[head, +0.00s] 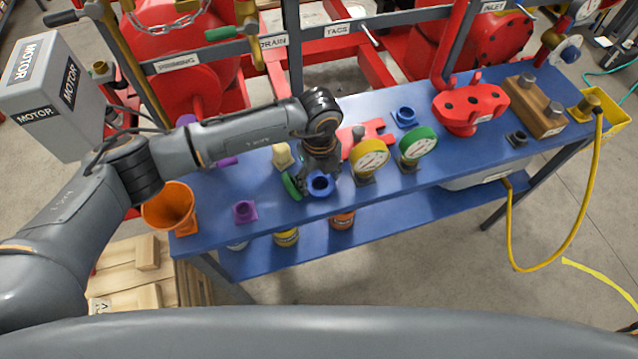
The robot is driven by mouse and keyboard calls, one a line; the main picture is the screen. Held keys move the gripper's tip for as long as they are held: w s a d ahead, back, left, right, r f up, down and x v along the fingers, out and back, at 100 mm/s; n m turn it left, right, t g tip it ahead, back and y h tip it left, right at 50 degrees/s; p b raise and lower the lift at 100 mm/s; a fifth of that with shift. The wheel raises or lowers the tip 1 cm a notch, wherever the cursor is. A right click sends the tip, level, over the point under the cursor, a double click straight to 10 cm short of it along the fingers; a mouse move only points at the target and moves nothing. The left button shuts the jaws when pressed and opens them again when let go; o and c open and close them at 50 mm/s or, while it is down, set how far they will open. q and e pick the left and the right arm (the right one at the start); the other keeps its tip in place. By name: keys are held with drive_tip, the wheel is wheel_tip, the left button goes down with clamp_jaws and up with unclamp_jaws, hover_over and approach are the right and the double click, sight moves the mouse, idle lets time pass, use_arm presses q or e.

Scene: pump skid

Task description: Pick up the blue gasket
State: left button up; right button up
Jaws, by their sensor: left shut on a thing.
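My left gripper (319,177) reaches down over the front middle of the blue bench. It is shut on a blue ring-shaped piece, the blue gasket (320,184), which shows just below and between its fingers. The fingers hide part of the gasket, and I cannot tell whether it touches the bench top. A second blue ring-shaped piece on a square base (405,117) sits farther back on the bench, right of the gripper. My right gripper is not in view.
A green ring (291,186) lies close left of the gripper. Two gauges, yellow (369,158) and green (417,145), stand close right. Red pump parts and pipes stand behind the blue bench (460,158).

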sight(319, 183)
use_arm(q)
drive_tip(key=shift+s+a+f, duration=0.2)
drive_tip(key=shift+s+f, duration=0.05)
drive_tip(key=shift+f, duration=0.2)
drive_tip(key=shift+r, duration=0.15)
drive_tip(key=shift+w+r, duration=0.1)
drive_tip(key=shift+r, duration=0.25)
drive_tip(key=c, duration=0.4)
wheel_tip(319, 183, up, 8)
drive_tip(key=shift+w+d+b, duration=0.1)
drive_tip(key=shift+w+b, duration=0.05)
drive_tip(key=shift+b, duration=1.05)
clamp_jaws()
drive_tip(key=shift+r, duration=0.65)
drive_tip(key=shift+c, duration=1.2)
unclamp_jaws()
drive_tip(key=o, duration=1.6)
